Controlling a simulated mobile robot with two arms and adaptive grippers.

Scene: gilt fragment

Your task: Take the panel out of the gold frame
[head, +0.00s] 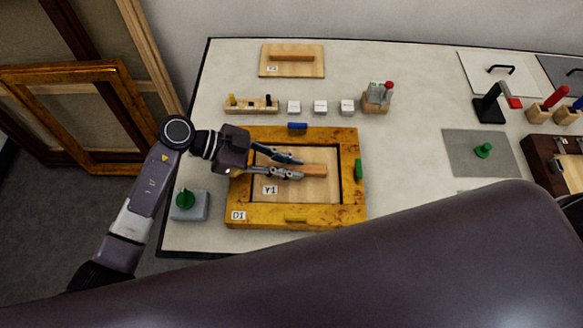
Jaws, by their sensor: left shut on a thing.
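The gold frame (348,211), labelled D1, lies flat on the table. A light wooden panel (325,194), labelled Y1, is inside its opening, with dark gaps along the top and right sides. A wooden grip bar (317,171) runs across the panel's middle. My left gripper (300,167) reaches in over the frame's left side and is shut on this bar. It hides part of the left rail and panel. The frame carries a blue tab (297,126) at the top, a green tab (358,170) at right and a yellow tab (296,219) at the bottom.
Behind the frame stand a wooden rack (251,105), white cubes (320,106), a tool block (375,103) and another panel with a bar (291,70). A grey box with a green knob (188,206) is at left. A grey mat (462,157) lies right. My own body covers the front.

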